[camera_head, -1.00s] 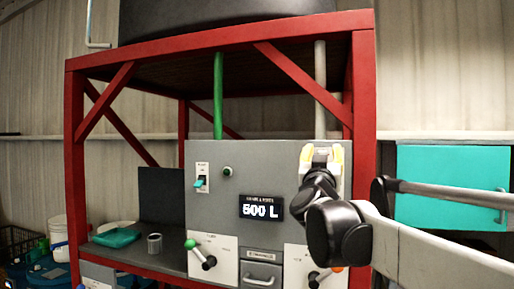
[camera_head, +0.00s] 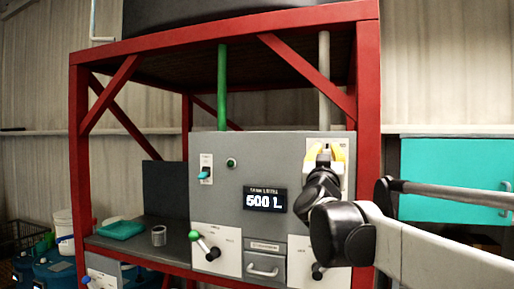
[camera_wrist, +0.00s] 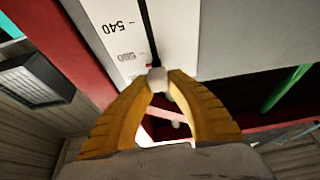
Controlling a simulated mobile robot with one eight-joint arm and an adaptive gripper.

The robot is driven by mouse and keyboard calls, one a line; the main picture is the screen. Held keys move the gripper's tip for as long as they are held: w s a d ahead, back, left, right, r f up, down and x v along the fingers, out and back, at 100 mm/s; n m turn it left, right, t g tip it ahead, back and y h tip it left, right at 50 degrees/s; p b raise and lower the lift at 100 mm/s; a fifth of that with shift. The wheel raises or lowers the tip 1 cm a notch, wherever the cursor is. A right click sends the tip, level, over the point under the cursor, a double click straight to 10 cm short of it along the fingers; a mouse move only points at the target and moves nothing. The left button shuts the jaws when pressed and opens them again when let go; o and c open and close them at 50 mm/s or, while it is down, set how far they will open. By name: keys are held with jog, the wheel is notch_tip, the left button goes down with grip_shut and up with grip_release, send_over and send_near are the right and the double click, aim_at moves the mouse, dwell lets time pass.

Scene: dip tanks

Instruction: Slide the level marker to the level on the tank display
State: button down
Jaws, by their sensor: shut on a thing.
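The tank display (camera_head: 265,200) is a black screen on the grey panel and reads 500 L in the head view. My gripper (camera_head: 325,158) is at the white scale plate (camera_head: 341,148), at the panel's upper right. In the wrist view its yellow fingers (camera_wrist: 158,88) are shut on a small whitish knob, the level marker (camera_wrist: 156,76). The marker sits at the dark slot (camera_wrist: 150,30) beside the printed scale (camera_wrist: 112,40). The number 540 is legible there; the mark nearer the fingers is blurred. In the head view the gripper hides the marker.
The panel also carries a teal-tipped switch (camera_head: 204,175), a green-knobbed lever (camera_head: 203,243) and a drawer (camera_head: 264,263). The red frame (camera_head: 367,100) stands close right of my gripper. A teal cabinet (camera_head: 455,180) is farther right.

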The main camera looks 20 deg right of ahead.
notch_tip(320, 180, down, 14)
jog(key=b, duration=0.8)
jog(key=shift+f, duration=0.15)
jog(key=c, duration=1.5)
grip_release()
jog(key=shift+o, duration=1.2)
jog(key=shift+w+d, duration=0.1)
jog(key=shift+w, duration=0.1)
jog(key=v, duration=1.2)
